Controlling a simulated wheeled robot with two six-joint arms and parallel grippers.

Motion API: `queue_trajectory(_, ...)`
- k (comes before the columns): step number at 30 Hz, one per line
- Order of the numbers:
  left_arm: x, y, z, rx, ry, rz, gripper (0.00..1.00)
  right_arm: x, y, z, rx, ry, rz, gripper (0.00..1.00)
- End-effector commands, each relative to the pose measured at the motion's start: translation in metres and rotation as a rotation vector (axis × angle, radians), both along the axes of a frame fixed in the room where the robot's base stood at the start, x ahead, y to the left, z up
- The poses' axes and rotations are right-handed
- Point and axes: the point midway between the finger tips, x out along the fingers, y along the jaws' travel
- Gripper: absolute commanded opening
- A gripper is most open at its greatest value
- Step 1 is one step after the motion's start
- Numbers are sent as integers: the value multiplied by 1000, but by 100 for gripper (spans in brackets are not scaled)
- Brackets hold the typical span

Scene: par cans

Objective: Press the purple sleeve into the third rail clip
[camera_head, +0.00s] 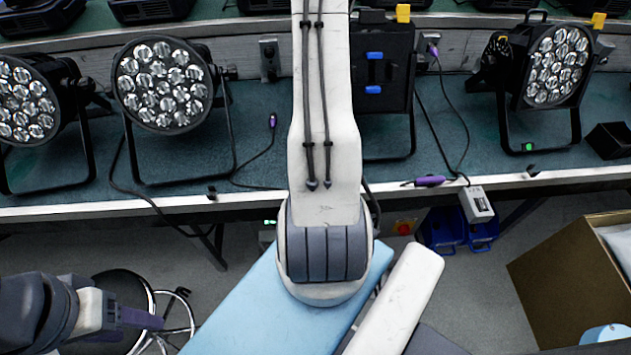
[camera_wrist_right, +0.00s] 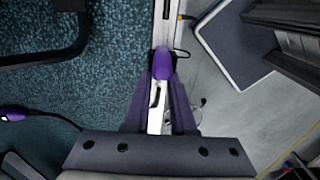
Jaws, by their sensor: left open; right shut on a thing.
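The purple sleeve (camera_wrist_right: 163,64) is in the right wrist view, between the tips of my right gripper (camera_wrist_right: 164,82), which is shut on it. It lies over the pale rail (camera_wrist_right: 166,22), with a dark cable curving beside it. Whether it touches a clip is hidden. In the head view, the rail (camera_head: 120,208) runs along the bench's front edge, with small dark clips at the left (camera_head: 212,192) and right (camera_head: 533,170). My right gripper is not visible there. My left gripper (camera_head: 145,319) is open and empty at the lower left, away from the rail.
Par cans stand on the green bench at the left (camera_head: 163,84) and right (camera_head: 547,62). Other purple cable ends lie near the middle (camera_head: 272,121) and front edge (camera_head: 430,181). A cardboard box (camera_head: 570,275) stands at lower right. My pale arm blocks the middle.

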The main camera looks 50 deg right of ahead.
Motion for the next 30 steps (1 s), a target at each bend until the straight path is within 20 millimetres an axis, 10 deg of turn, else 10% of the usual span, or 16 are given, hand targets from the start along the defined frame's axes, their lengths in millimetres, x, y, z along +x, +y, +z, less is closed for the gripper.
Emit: queue_trajectory(30,0,0,-13,0,0,0,58,-1,1,-14,2,2,0,0)
